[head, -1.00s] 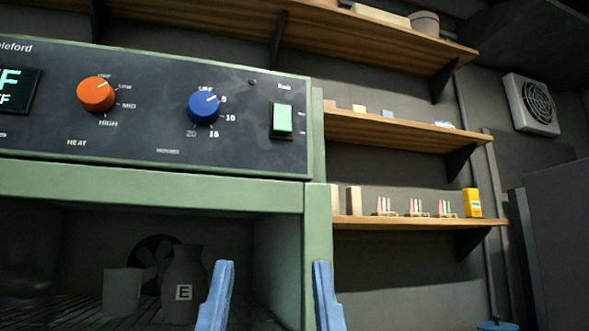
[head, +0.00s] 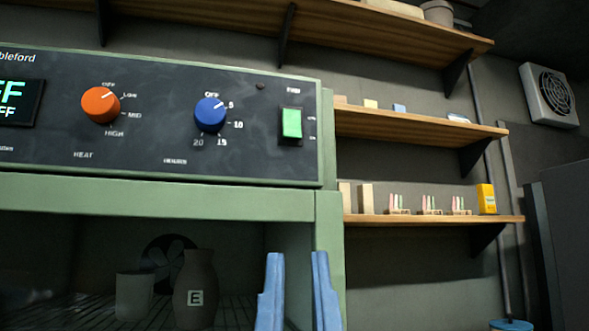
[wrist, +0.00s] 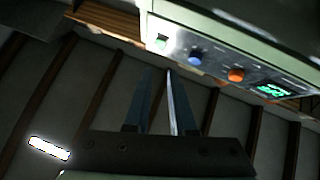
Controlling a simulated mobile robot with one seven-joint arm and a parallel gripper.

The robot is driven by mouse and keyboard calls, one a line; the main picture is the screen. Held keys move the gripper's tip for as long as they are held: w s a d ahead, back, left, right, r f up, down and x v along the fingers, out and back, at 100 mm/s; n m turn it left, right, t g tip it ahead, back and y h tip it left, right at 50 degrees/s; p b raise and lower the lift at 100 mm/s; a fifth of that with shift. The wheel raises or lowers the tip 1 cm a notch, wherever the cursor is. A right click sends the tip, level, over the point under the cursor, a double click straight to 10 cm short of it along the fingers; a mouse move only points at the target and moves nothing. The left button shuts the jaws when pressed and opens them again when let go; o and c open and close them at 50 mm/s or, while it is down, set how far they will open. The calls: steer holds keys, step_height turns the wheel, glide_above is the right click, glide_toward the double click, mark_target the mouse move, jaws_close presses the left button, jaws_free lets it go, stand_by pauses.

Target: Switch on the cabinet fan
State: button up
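The cabinet (head: 180,200) is pale green with a dark control panel (head: 170,150). A green rocker switch (head: 291,123) sits at the panel's right end, under a small blurred label; it also shows in the wrist view (wrist: 161,40). A dark fan (head: 160,255) is at the back inside the cabinet, partly hidden by pots. My gripper (head: 293,255) is low in the head view, below the switch and apart from it. Its two blue fingers stand with a narrow empty gap between them, also seen in the wrist view (wrist: 158,72).
An orange heat knob (head: 101,104) and a blue hours knob (head: 210,115) sit left of the switch, beside a display (head: 14,102). A vase (head: 195,285) and a cup (head: 133,293) stand inside the cabinet. Wooden shelves (head: 430,219) and a wall fan (head: 552,95) are at right.

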steer(key=w+r+n+g+p, duration=0.1)
steer(key=r+n+p, duration=0.2)
steer(key=r+p, duration=0.1)
steer(key=w+d+r+n+g+y+p, duration=0.1)
steer(key=r+n+g+p, duration=0.1)
steer(key=p, duration=0.3)
steer(key=w+d+r+n+g+y+p, duration=0.1)
steer(key=r+n+p, duration=0.2)
steer(key=r+p, duration=0.2)
steer(key=shift+w+d+r+n+g, duration=0.15)
steer(key=shift+r+n+g, duration=0.15)
jaws_close()
step_height(320, 180, up, 8)
steer(key=s+d+n+g+y+p, duration=0.1)
steer(key=s+n+g+p, duration=0.1)
steer(key=n+g+p, duration=0.4)
steer(key=n+p, duration=0.5)
steer(key=p, duration=0.5)
steer(key=shift+s+d+n+y, duration=0.2)
steer(key=shift+d+n+y, duration=0.1)
steer(key=shift+d+y, duration=0.1)
